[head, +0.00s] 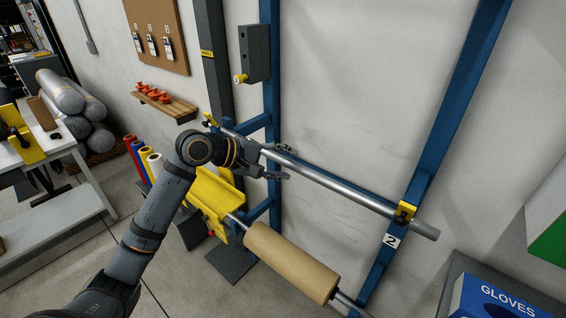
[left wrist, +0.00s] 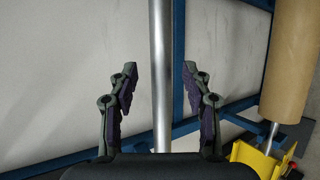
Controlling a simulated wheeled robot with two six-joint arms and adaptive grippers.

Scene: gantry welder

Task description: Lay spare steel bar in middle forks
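The steel bar (head: 345,189) is a long shiny rod along the blue rack. Its right end lies at the yellow fork (head: 404,211) above the label 2 and sticks out past it. Its left part runs behind my left gripper toward another yellow fork (head: 209,120), and I cannot tell how it sits there. My left gripper (head: 287,162) is open at the bar. In the left wrist view the bar (left wrist: 160,80) passes between the two spread fingers (left wrist: 159,88), with a gap on each side. My right gripper is not in view.
A brown paper roll (head: 291,262) on a thinner rod hangs lower on the rack, next to a yellow bracket (head: 217,195). A blue gloves box (head: 497,297) is at the bottom right. A grey box (head: 254,52) is fixed on the left blue post (head: 271,100). A white wall stands behind.

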